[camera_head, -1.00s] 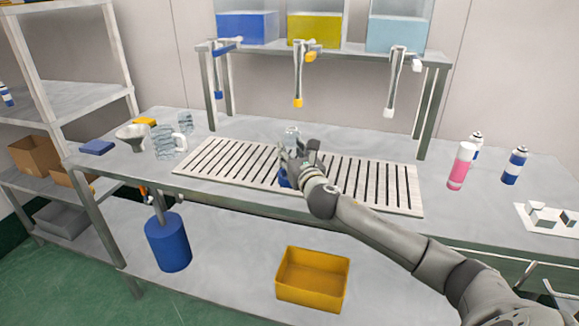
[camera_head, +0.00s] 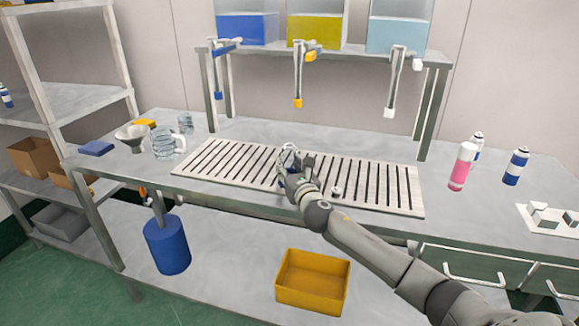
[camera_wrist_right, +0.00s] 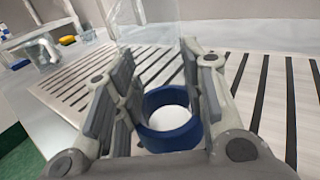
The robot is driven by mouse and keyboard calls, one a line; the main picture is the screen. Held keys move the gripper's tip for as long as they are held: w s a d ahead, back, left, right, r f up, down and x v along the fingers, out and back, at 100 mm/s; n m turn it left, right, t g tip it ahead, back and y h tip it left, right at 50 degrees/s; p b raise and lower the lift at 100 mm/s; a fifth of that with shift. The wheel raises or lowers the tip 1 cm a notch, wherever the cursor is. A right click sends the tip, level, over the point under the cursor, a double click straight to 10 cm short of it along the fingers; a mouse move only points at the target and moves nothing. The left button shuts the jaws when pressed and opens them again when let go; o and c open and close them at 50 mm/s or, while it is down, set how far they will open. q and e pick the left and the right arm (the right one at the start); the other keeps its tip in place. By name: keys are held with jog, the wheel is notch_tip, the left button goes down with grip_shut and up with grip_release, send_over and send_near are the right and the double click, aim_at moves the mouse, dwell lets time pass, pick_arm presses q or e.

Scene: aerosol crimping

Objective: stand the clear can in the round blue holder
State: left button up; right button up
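The clear can (camera_wrist_right: 146,40) is see-through and faint in the right wrist view, between the fingers of my right gripper (camera_wrist_right: 160,85). The fingers appear closed on its sides. The round blue holder (camera_wrist_right: 168,140) is a ring with a white inside, just below and between the fingers. The can's lower edge is too faint to tell whether it sits inside the ring. In the head view my right gripper (camera_head: 289,168) is over the middle of the slatted rack and hides most of the can and holder. My left gripper is not in view.
The slatted rack (camera_head: 222,160) lies on the bench, with dispenser taps above it. A clear jug (camera_head: 163,145) and a funnel (camera_head: 132,135) stand left. A pink-and-white can (camera_head: 461,168) and blue-and-white cans (camera_head: 515,167) stand right. A yellow bin (camera_head: 313,279) is on the lower shelf.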

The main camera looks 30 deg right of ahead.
jog(key=o, duration=0.4)
jog(key=shift+r, duration=0.15)
jog(key=shift+s+a, duration=0.15)
jog(key=shift+s, duration=0.4)
jog(key=v, duration=1.1)
